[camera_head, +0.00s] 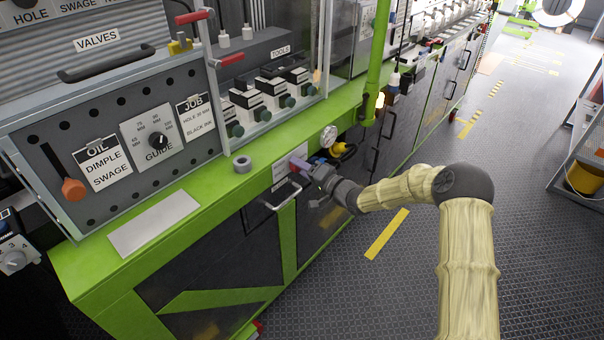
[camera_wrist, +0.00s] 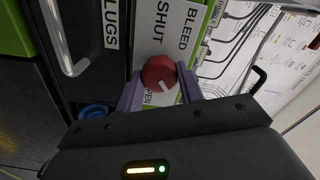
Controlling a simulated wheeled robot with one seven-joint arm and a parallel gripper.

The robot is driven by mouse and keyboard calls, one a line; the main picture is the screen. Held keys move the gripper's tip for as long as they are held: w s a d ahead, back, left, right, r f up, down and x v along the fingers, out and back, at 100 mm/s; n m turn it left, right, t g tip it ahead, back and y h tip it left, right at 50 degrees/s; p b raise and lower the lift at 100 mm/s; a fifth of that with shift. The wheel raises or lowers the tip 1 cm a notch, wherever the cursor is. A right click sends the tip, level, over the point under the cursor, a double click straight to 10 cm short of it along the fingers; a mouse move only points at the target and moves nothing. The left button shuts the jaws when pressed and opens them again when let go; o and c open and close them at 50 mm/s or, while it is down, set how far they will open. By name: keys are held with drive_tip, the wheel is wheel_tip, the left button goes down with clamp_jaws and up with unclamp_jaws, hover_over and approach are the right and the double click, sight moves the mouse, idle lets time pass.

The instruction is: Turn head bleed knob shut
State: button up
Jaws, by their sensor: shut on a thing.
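The head bleed knob (camera_wrist: 157,70) is a red round knob with a white pointer mark, in the middle of the wrist view. It sits on a white plate (camera_wrist: 176,45) lettered BLEED, SHUT and OPEN. SHUT is above the knob in the picture and OPEN below it. The white mark points to the lower right, on the OPEN side. My gripper (camera_wrist: 160,79) has its purple fingers on either side of the knob, shut on it.
A metal bar handle (camera_head: 284,194) is just left of my gripper. A gauge (camera_head: 328,137) and a yellow fitting (camera_head: 343,150) are just beyond it. A black hook-shaped handle (camera_wrist: 259,80) is to the right in the wrist view. The floor (camera_head: 395,285) beside the bench is open.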

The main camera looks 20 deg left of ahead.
drive_tip(key=n+b, duration=0.1)
drive_tip(key=n, duration=0.1)
drive_tip(key=n+b, duration=0.1)
drive_tip(key=shift+s+f+n, duration=0.1)
drive_tip(key=shift+f+n, duration=0.25)
drive_tip(key=shift+n, duration=0.05)
drive_tip(key=n+b, duration=0.3)
drive_tip(key=shift+n, duration=0.3)
drive_tip(key=n+b, duration=0.3)
drive_tip(key=n, duration=0.1)
drive_tip(key=shift+f+n, duration=0.1)
drive_tip(key=shift+n, duration=0.2)
drive_tip(key=n+b, duration=0.3)
drive_tip(key=shift+n, duration=0.3)
drive_tip(key=n+b, duration=0.3)
drive_tip(key=b, duration=0.1)
drive_tip(key=shift+n, duration=0.3)
drive_tip(key=n+b, duration=0.4)
drive_tip(key=shift+f+n, duration=0.1)
drive_tip(key=shift+n, duration=0.2)
drive_tip(key=n+b, duration=0.4)
drive_tip(key=shift+b, duration=0.35)
drive_tip(key=shift+n+b, duration=0.95)
drive_tip(key=shift+n, duration=0.35)
drive_tip(key=shift+r, duration=0.2)
